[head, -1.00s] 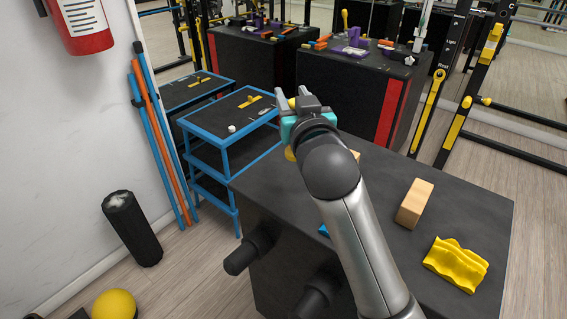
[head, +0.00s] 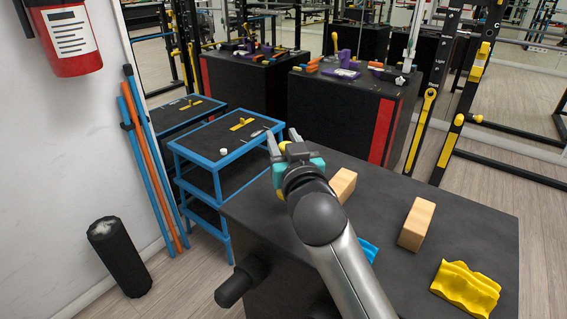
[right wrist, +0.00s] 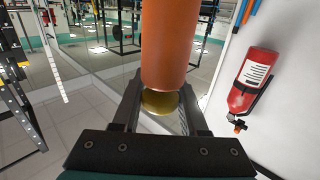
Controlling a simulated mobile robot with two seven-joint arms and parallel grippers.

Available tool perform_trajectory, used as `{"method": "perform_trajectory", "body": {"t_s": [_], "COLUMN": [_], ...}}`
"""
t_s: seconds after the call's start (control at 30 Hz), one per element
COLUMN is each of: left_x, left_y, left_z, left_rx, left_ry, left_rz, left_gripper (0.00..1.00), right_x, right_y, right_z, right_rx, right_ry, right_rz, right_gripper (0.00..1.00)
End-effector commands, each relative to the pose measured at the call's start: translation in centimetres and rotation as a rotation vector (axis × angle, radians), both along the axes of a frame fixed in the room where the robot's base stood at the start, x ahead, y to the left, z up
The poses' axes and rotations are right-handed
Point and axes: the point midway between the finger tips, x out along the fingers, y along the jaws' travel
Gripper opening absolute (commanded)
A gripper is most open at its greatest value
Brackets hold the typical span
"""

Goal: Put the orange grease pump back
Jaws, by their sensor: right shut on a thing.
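The orange grease pump (right wrist: 165,45) is a thick orange cylinder with a brass-coloured round end (right wrist: 160,102). It fills the space between the fingers of my right gripper in the right wrist view, and its far end runs out of the picture at the top. My right gripper (head: 283,138) is shut on it, held out above the far left corner of the black box. In the head view my own wrist hides most of the pump. My left gripper is not in view.
A blue-framed shelf stand (head: 205,165) is just left of the gripper. The black box top (head: 370,205) carries wooden blocks (head: 417,224), a yellow wavy piece (head: 466,288) and a blue piece (head: 367,250). A fire extinguisher (head: 72,50) hangs on the left wall, beside blue and orange poles (head: 150,165).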

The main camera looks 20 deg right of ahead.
Motion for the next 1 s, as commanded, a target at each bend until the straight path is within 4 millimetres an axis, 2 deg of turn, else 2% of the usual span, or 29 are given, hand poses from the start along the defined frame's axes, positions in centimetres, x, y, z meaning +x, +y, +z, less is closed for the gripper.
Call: {"method": "perform_trajectory", "body": {"t_s": [0.07,0.4,0.53,0.93,0.97,1.0], "left_x": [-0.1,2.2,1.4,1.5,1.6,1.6], "left_y": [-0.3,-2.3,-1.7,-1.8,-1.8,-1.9], "left_z": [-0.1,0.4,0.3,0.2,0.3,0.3], "left_rx": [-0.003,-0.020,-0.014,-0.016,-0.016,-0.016], "left_ry": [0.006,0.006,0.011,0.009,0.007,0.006], "left_rz": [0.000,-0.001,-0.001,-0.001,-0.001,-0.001], "left_gripper": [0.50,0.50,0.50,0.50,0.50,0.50], "right_x": [0.0,0.0,0.0,0.0,0.0,0.0], "right_y": [0.0,0.0,0.0,0.0,0.0,0.0], "right_z": [-0.3,-3.3,-3.3,-3.8,-3.9,-3.9], "right_rx": [-0.001,-0.002,-0.001,-0.001,-0.001,-0.002], "right_ry": [-0.001,-0.001,-0.002,-0.001,0.001,0.001], "right_rz": [0.000,0.000,0.000,0.000,-0.001,-0.001], "right_gripper": [0.00,0.00,0.00,0.00,0.44,0.48]}}
